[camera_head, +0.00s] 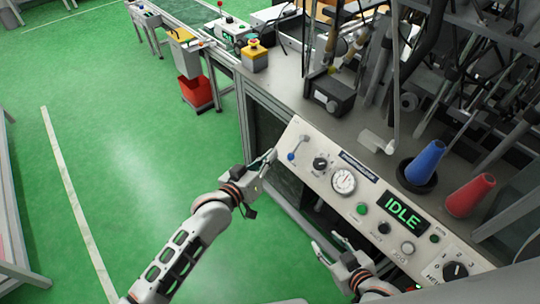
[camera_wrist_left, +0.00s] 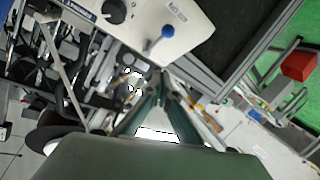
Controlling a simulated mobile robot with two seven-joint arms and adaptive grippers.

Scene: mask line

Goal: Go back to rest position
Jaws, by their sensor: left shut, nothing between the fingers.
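My left gripper (camera_head: 268,160) is at the left end of the sloped control panel (camera_head: 325,190), close to a small lever with a blue ball knob (camera_head: 291,156). In the left wrist view its fingertips (camera_wrist_left: 161,84) come together with nothing between them, and the blue knob (camera_wrist_left: 167,32) is beyond and apart from them. My right gripper (camera_head: 328,244) is low in front of the panel, its fingers spread and empty. The panel's display (camera_head: 403,212) reads IDLE in green.
The panel has a round gauge (camera_head: 343,181), knobs and buttons. A blue cone (camera_head: 426,162) and a red cone (camera_head: 469,195) stand behind it, with dense machinery beyond. A red bin (camera_head: 196,92) stands at the conveyor. Green floor to the left is clear.

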